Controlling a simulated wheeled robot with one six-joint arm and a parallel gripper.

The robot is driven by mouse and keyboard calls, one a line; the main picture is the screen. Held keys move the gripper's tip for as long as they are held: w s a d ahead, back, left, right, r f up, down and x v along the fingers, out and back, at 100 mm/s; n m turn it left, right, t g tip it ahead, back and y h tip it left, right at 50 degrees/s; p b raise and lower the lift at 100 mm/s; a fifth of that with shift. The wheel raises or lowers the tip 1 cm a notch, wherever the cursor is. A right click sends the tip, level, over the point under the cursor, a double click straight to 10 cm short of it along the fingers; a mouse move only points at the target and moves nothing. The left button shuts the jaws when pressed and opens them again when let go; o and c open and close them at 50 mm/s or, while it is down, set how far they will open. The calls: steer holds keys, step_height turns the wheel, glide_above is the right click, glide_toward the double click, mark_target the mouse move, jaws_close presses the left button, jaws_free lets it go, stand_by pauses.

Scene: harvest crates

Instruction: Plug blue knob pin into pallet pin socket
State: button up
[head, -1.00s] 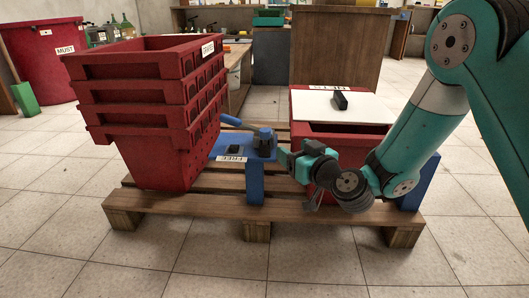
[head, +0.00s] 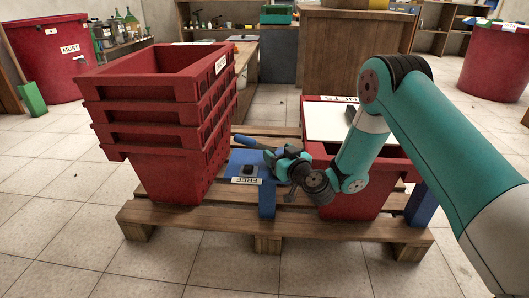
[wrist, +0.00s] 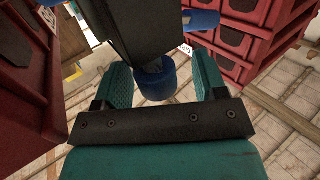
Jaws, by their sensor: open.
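A blue knob (wrist: 157,80) sits between my two fingers in the wrist view, with a dark part just beyond it. My gripper (wrist: 162,72) is open, with gaps beside the knob. In the head view my gripper (head: 277,158) is at the right edge of the blue plate (head: 236,163) on the pallet, by a blue handle (head: 252,142). The plate carries a FREE label (head: 246,181) and a small black block or opening (head: 247,170). My gripper hides the knob in the head view. I cannot make out the pin's shaft or tell which opening is the socket.
A stack of red crates (head: 160,115) stands left of the plate on the wooden pallet (head: 190,215). A red crate (head: 345,205) with a white board (head: 336,122) on top stands close right, under my arm. A blue post (head: 421,204) stands at the pallet's right. Tiled floor in front is clear.

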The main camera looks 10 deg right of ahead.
steer(key=shift+w, duration=0.75)
steer(key=shift+a, duration=0.15)
steer(key=c, duration=1)
steer(key=shift+r, duration=0.1)
step_height(320, 180, up, 20)
steer(key=p, duration=1.1)
steer(key=shift+r+p, duration=2.35)
steer(key=shift+r, duration=0.3)
